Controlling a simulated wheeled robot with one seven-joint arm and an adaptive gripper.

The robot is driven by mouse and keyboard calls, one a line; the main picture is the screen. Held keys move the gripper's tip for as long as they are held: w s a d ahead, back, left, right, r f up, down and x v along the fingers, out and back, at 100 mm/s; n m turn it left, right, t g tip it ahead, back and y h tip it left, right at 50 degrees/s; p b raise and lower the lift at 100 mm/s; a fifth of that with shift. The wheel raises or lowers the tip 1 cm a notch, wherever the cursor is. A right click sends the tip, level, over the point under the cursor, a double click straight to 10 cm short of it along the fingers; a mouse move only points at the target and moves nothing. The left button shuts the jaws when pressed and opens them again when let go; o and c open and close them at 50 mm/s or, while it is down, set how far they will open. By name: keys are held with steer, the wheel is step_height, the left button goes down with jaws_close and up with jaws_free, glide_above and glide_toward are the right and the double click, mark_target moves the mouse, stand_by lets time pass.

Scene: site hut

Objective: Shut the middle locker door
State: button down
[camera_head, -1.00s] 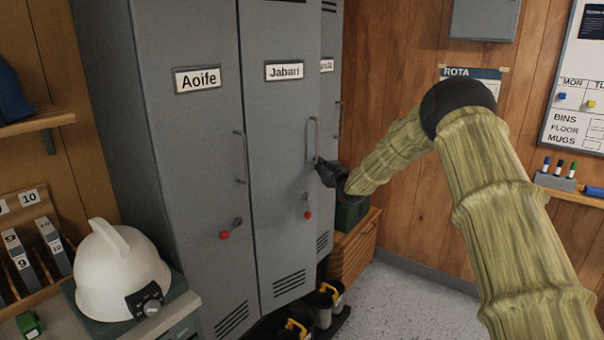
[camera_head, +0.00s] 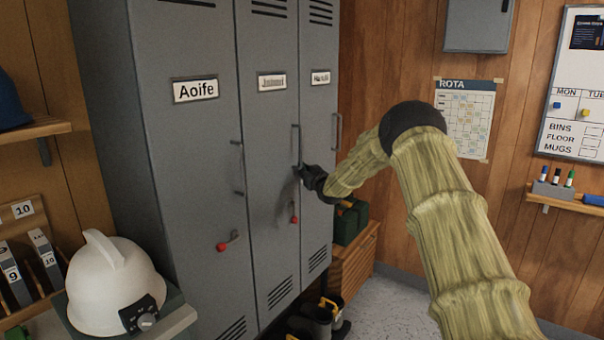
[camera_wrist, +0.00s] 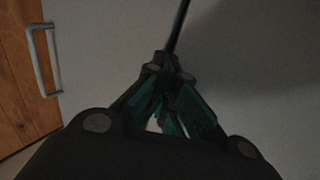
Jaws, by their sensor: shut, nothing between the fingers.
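The middle locker door (camera_head: 268,130) is grey, with a blurred name plate, a vertical bar handle (camera_head: 296,145) and a red-tipped latch lever (camera_head: 294,218). It stands flush or nearly flush with its neighbours; I cannot tell whether a small gap remains. My gripper (camera_head: 302,171) is shut and empty, with its tips at the lower end of that handle, against or very close to the door. In the wrist view, the shut fingers (camera_wrist: 168,75) point at a grey door surface, and a dark bar rises from behind their tips. Contact is hidden there.
The left locker door (camera_head: 190,150), labelled Aoife, and the right locker door (camera_head: 318,120) look shut. A white helmet (camera_head: 112,285) sits on the counter at lower left. Boots (camera_head: 318,318) stand below the lockers. A wooden cabinet (camera_head: 355,262) with a green case on top stands right.

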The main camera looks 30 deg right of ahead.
steer(key=shift+w+a+r, duration=0.1)
steer(key=shift+a+r, duration=0.1)
steer(key=s+d+b, duration=0.1)
steer(key=s+d, duration=0.5)
steer(key=s, duration=0.7)
steer(key=shift+f+b, duration=0.2)
steer(key=shift+b, duration=0.1)
